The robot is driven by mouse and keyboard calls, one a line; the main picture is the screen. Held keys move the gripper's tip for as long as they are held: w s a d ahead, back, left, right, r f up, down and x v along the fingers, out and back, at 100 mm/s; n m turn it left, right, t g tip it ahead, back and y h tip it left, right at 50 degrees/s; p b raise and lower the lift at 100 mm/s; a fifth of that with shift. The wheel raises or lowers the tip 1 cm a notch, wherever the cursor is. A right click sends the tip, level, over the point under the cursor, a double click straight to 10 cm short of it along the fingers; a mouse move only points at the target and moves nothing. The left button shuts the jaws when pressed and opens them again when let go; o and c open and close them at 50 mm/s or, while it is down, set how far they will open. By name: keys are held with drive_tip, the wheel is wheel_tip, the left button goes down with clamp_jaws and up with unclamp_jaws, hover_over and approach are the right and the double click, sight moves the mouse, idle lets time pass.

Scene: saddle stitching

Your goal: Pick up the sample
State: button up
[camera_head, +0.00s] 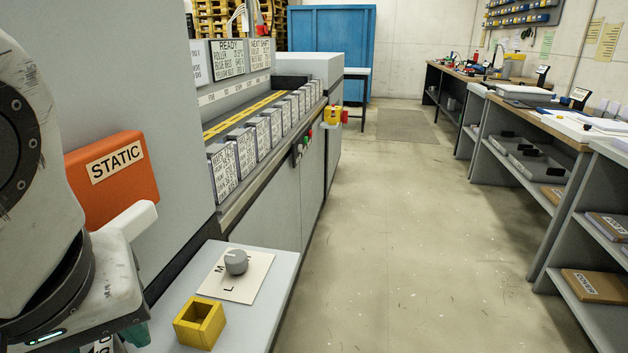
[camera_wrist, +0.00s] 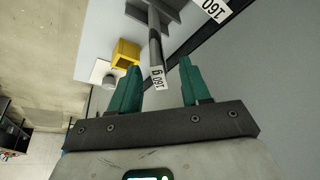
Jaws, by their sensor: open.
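I cannot tell for sure which thing is the sample. In the wrist view a dark grey bar (camera_wrist: 155,45) bears a white label reading "160 g" (camera_wrist: 157,77) at its near end. My gripper (camera_wrist: 160,72) is open, with one green finger on each side of that label. I cannot tell how far the bar is beyond the fingertips. A second white label (camera_wrist: 213,8) reading "160" shows at the top.
A yellow open box (camera_head: 200,323) and a knob (camera_head: 236,262) on an M/L plate sit on the shelf. An orange STATIC box (camera_head: 113,170) is close to my arm. A long machine (camera_head: 272,195) stands behind; the aisle floor (camera_head: 410,230) is clear. Shelved benches (camera_head: 560,185) line the right.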

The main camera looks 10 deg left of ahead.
drive_tip(key=x, duration=0.3)
drive_tip(key=shift+f, duration=0.2)
clamp_jaws()
